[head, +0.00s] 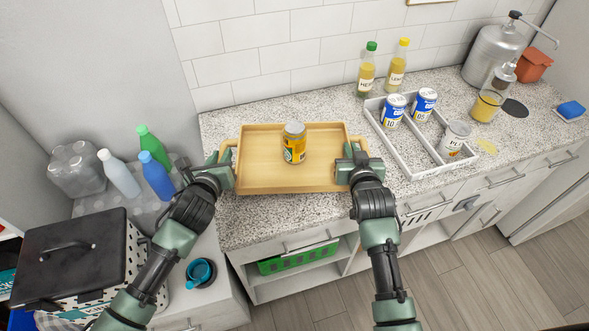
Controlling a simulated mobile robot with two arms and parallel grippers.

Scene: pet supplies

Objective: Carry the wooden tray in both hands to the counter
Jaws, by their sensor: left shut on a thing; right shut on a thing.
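The wooden tray (262,180) is light brown with raised sides and a handle at each end. It is level and lies over the speckled counter (232,228); I cannot tell whether it touches the surface. My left gripper (227,168) is shut on the tray's left handle. My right gripper (350,168) is shut on the tray's right end, and the jaws hide part of that handle.
Right of the tray, a white divided box (402,157) holds several cans. Two bottles (367,70) stand behind it. A metal dispenser (494,55) and a glass (486,106) are further right. At left are several bottles (157,176) and a black-lidded box (70,255).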

